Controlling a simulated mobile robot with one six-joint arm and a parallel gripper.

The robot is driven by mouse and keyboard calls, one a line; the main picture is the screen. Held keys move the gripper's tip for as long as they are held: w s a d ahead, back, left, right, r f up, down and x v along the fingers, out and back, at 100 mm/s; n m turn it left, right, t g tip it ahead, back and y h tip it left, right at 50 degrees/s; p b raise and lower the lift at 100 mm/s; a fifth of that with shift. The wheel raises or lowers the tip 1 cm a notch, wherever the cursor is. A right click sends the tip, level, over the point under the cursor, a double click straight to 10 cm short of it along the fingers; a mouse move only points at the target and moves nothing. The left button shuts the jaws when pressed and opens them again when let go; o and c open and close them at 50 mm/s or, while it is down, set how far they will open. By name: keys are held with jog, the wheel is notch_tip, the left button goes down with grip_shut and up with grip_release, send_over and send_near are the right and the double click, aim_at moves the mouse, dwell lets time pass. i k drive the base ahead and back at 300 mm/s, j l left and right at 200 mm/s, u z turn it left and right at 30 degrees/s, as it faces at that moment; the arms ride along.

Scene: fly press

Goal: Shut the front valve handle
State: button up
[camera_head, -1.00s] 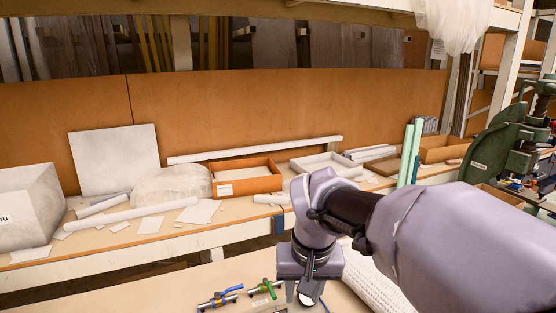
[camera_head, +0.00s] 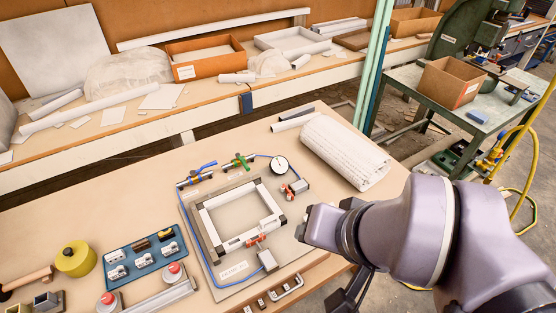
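A square panel (camera_head: 224,269) lies on the workbench, carrying a white frame (camera_head: 208,222) and small valves. At the panel's front is a valve with a red-orange handle (camera_head: 257,240); it is too small to tell how its handle is turned. Another red handle (camera_head: 288,190) is at the right beside a round gauge (camera_head: 280,164). A blue lever (camera_head: 208,165) and a green lever (camera_head: 241,161) are at the back. My gripper (camera_head: 306,231) is to the right of the panel, apart from the front handle. Its fingers cannot be made out clearly.
A blue tray of parts (camera_head: 122,279), a yellow roll (camera_head: 75,259) and a rail with red buttons (camera_head: 155,300) are left of the panel. A white rolled sheet (camera_head: 345,150) lies behind my arm. The table's left-middle (camera_head: 90,215) is clear.

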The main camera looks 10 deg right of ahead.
aim_at(192, 172)
jog(key=i+j+u, duration=0.2)
jog(key=j+u, duration=0.2)
jog(key=i+j+u, duration=0.2)
jog(key=u, duration=0.15)
